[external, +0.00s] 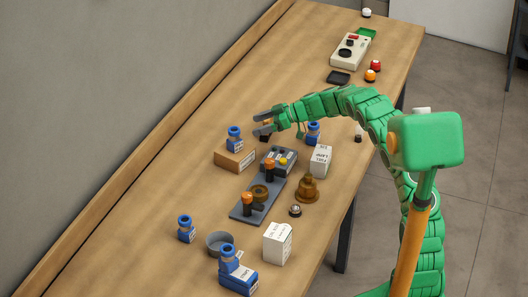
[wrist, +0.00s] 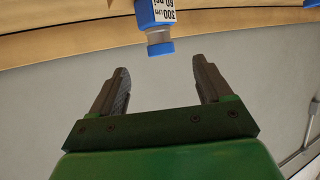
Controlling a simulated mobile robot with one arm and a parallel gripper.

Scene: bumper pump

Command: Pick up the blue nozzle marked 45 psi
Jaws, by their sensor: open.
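Several blue nozzles with white labels stand on the table: one on a wooden block (external: 234,132), one behind my wrist (external: 313,128), one at the front left (external: 186,222), and one on a blue base (external: 228,252). Their labels are too small to read in the external view, so I cannot tell which is marked 45 psi. In the wrist view a blue nozzle (wrist: 160,48) hangs upside down in the picture, its label seeming to read 300 LPM, 60 psi. My gripper (external: 261,123) is open and empty, to the right of the block nozzle; its fingers (wrist: 160,82) are apart with nothing between.
A grey tray with orange-topped parts (external: 262,188), white labelled boxes (external: 320,160) (external: 277,242), a brass fitting (external: 307,188) and a grey ring (external: 220,241) crowd the table. A pale device (external: 349,50) and red and orange knobs stand at the far end. The left side is clear.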

